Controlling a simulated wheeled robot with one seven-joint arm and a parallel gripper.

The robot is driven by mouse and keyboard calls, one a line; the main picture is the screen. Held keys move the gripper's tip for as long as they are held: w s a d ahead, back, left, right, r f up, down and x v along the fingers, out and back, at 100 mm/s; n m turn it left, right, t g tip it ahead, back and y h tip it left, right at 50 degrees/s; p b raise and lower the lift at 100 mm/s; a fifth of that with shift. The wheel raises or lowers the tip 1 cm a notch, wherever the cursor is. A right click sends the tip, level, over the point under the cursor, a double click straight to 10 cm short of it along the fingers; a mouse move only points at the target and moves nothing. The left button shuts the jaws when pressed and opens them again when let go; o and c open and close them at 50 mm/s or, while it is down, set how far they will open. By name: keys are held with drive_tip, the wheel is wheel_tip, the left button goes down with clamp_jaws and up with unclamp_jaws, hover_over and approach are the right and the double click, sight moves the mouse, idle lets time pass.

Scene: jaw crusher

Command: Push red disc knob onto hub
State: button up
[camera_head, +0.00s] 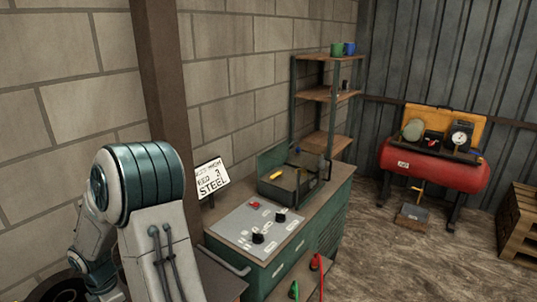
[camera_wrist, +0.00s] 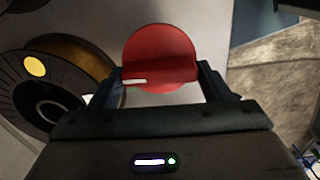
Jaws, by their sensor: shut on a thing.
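The red disc knob (camera_wrist: 160,42) is in the wrist view, a round red disc with a raised bar across it and a short white mark. My gripper (camera_wrist: 160,74) is shut on it, one finger at each end of the bar. The disc faces the wrist camera and hides what lies directly behind it. I cannot pick out the hub with certainty. A pale surface shows behind the knob. In the head view my gripper and the held knob are not visible; my arm fills the lower left.
In the wrist view a dark wheel-like part (camera_wrist: 28,95) with a brass-coloured rim lies left of the knob. In the head view a bench (camera_head: 320,215) carries a grey panel with black knobs. A red tank (camera_head: 437,170) and a wooden pallet stand right. Floor between is open.

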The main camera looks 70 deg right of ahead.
drive_tip(key=w+a+m, duration=0.4)
drive_tip(key=a+m, duration=1)
drive_tip(key=a, duration=0.2)
drive_tip(key=shift+w, duration=0.2)
drive_tip(key=shift+f, duration=0.1)
